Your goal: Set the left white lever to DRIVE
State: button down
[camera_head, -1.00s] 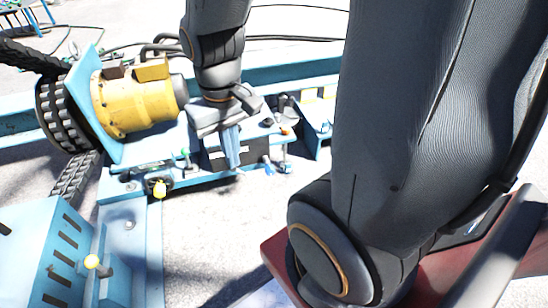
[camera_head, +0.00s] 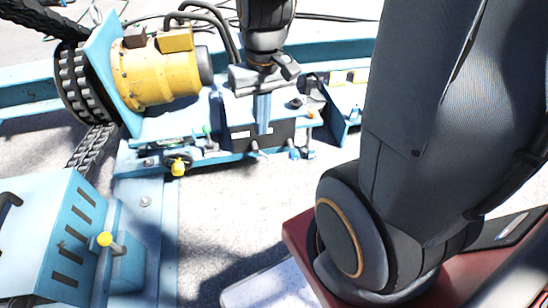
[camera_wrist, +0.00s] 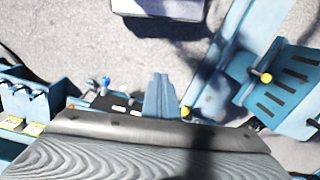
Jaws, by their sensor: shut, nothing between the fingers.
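My gripper (camera_head: 263,120) is shut and empty, its blue fingers pointing down at the dark control panel (camera_head: 280,133) with white labels. A small pale lever (camera_head: 257,149) sticks out at the panel's front edge, just below the fingertips; it looks like the left white lever. A blue-handled lever (camera_head: 294,153) stands to its right. I cannot tell whether the fingertips touch the pale lever. In the wrist view the shut fingers (camera_wrist: 159,97) are beside the panel (camera_wrist: 115,103), and the blue lever (camera_wrist: 106,82) shows beyond it. The DRIVE marking cannot be read.
A yellow motor (camera_head: 155,75) with a black toothed wheel stands left of the panel. Yellow knobs (camera_head: 178,167) sit on the blue frame. A blue slotted box (camera_head: 50,235) is at lower left. Bare ground lies in front of the panel.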

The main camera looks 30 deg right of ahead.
aim_at(272, 157)
jog(key=w+d+f+m+t+y+b, duration=0.1)
jog(key=w+d+f+b, duration=0.6)
jog(key=f, duration=0.6)
jog(key=w+d+f+m+t+b, duration=0.1)
jog(key=w+d+f+b, duration=0.7)
jog(key=f+b, duration=0.4)
jog(key=w+d+f+m+t+y+b, duration=0.1)
jog(key=w+d+f+b, duration=0.7)
jog(key=f, duration=0.5)
jog(key=shift+w+d+f+y+b, duration=0.15)
jog(key=shift+w+f+y+b, duration=0.15)
jog(key=shift+w+b, duration=0.65)
jog(key=shift+s+f, duration=0.1)
jog(key=b+x, duration=0.3)
jog(key=x, duration=0.4)
jog(key=b+x, duration=0.3)
jog(key=x, duration=0.3)
jog(key=shift+w+f+b, duration=0.3)
jog(key=shift+w, duration=0.05)
jog(key=shift+a+f+b, duration=0.4)
jog(key=shift+f+b, duration=0.05)
jog(key=shift+f, duration=0.2)
jog(key=shift+r, duration=0.15)
